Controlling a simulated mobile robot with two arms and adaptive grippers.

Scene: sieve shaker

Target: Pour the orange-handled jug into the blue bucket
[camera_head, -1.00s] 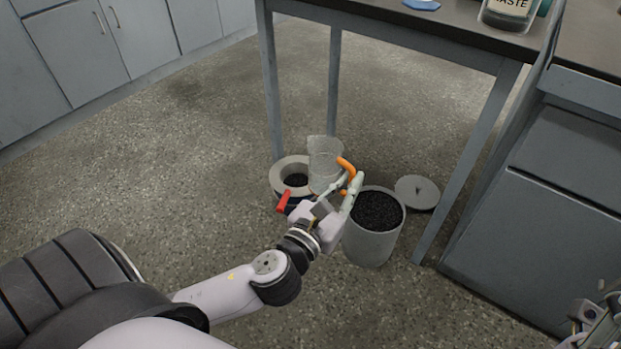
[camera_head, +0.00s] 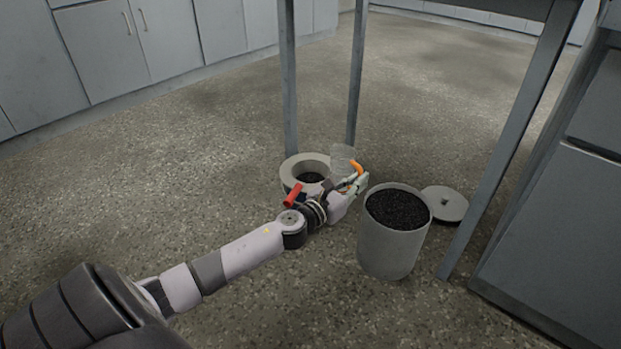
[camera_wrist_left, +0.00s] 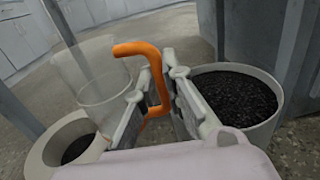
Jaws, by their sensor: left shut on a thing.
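The clear jug (camera_head: 342,157) has an orange handle (camera_wrist_left: 153,75). My left gripper (camera_head: 354,184) is shut on that handle. The jug is close to upright, with a slight lean in the left wrist view (camera_wrist_left: 98,72), and I see no contents in it. It is beside or partly over a pale, thick-rimmed round container (camera_head: 290,174) with dark material inside; I cannot tell whether they touch. A pale grey bin (camera_head: 388,252) full of black granules stands right of the gripper. No clearly blue bucket shows. My right gripper is not in view.
A red handle (camera_head: 292,194) shows in front of the round container. A grey lid (camera_head: 444,204) lies on the floor behind the bin. Table legs (camera_head: 289,85) stand behind the containers, and grey cabinets (camera_head: 570,240) are at right. The floor at left is clear.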

